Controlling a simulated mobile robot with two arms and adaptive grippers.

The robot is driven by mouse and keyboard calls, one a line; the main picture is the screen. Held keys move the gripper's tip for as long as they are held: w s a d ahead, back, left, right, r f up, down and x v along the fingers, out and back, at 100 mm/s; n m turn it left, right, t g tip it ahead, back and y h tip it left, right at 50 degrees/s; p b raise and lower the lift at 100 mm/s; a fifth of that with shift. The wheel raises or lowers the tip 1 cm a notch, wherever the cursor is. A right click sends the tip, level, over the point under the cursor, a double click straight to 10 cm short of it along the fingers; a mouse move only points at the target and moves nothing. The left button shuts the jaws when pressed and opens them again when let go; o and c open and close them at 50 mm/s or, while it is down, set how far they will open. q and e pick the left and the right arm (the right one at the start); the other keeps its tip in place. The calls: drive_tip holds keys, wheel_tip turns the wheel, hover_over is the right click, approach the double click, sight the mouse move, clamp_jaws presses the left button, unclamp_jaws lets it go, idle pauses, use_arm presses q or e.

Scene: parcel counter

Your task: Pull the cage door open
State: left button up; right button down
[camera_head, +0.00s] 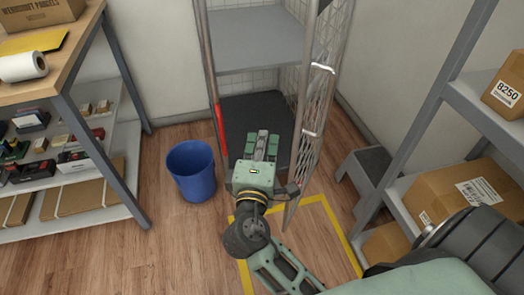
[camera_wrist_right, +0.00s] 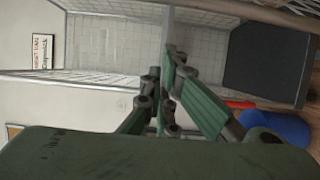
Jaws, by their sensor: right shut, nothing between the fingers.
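The cage (camera_head: 258,45) is a metal frame with grey shelves against the back wall. Its mesh door (camera_head: 328,45) stands swung outward on the right side, and the front of the cage is open. My right gripper (camera_head: 262,143) is shut and empty, in front of the cage opening, to the left of the door's lower part. In the right wrist view the shut fingers (camera_wrist_right: 168,85) point toward the cage interior, with a grey shelf (camera_wrist_right: 172,15) and the dark cage floor (camera_wrist_right: 268,62) beyond. My left gripper is not in view.
A blue bin (camera_head: 191,172) stands left of my right gripper. A grey step stool (camera_head: 366,172) is right of the door. A workbench (camera_head: 75,60) with shelves is at left, and a rack (camera_head: 470,95) with boxes at right. Yellow tape (camera_head: 335,232) marks the floor.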

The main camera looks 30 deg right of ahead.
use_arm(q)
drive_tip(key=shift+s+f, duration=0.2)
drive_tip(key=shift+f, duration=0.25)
use_arm(e)
drive_tip(key=d, duration=0.5)
drive_tip(key=shift+w, duration=0.2)
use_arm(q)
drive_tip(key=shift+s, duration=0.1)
